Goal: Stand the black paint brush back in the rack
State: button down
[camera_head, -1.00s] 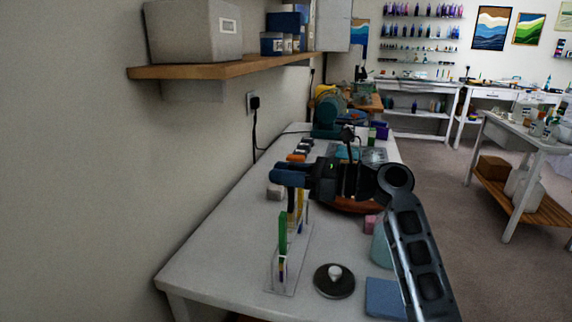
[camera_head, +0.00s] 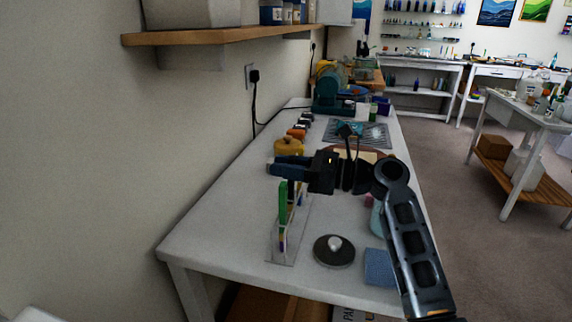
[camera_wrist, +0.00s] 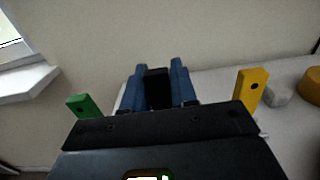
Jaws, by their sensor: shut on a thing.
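My gripper (camera_head: 288,166) is at the rack, with its blue fingers just above the tops of the handles. In the wrist view the fingers (camera_wrist: 160,84) are shut on the black paint brush (camera_wrist: 157,88), whose dark handle end shows between them. Its lower part is hidden there, and I cannot tell whether it is inside a slot. The clear rack (camera_head: 286,252) stands near the front left of the white table. A green handle (camera_head: 283,203) stands upright in it; it also shows left of my fingers in the wrist view (camera_wrist: 85,106). A yellow handle (camera_wrist: 250,90) is to their right.
A dark round disc (camera_head: 334,257) with a pale knob stands right of the rack, with a blue sponge (camera_head: 379,267) beyond it. A teal cup (camera_head: 377,222) is partly behind my arm. A yellow pot (camera_head: 290,146) stands behind the gripper. The table's front left is clear.

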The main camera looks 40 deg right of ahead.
jog(key=shift+c, duration=1.7)
grip_release()
jog(key=shift+r, duration=0.1)
notch_tip(320, 180, up, 8)
jog(key=p, duration=0.9)
